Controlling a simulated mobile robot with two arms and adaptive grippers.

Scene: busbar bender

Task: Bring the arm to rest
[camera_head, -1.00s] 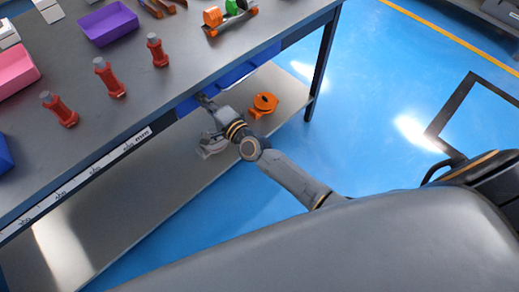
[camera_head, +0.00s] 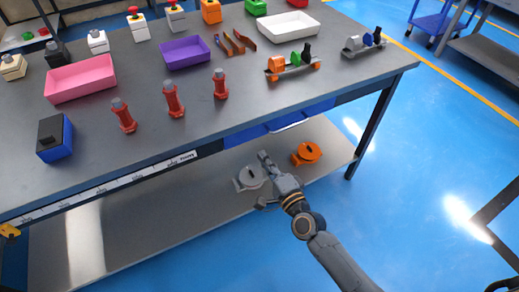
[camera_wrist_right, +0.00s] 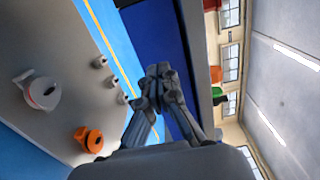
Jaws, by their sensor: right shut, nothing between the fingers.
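My right arm reaches in from the bottom right of the head view. Its gripper (camera_head: 264,157) is beside the front of the workbench, below the top and near the lower shelf in the picture. In the wrist view the fingers (camera_wrist_right: 158,70) come together at their tips with nothing held. My left gripper does not show.
The workbench top (camera_head: 225,130) bears red insulators (camera_head: 173,99), a pink bin (camera_head: 80,79), a purple bin (camera_head: 185,52) and a white tray (camera_head: 289,24). A grey tape-dispenser-like part (camera_head: 249,178) and an orange one (camera_head: 307,153) lie on the lower shelf (camera_head: 150,235).

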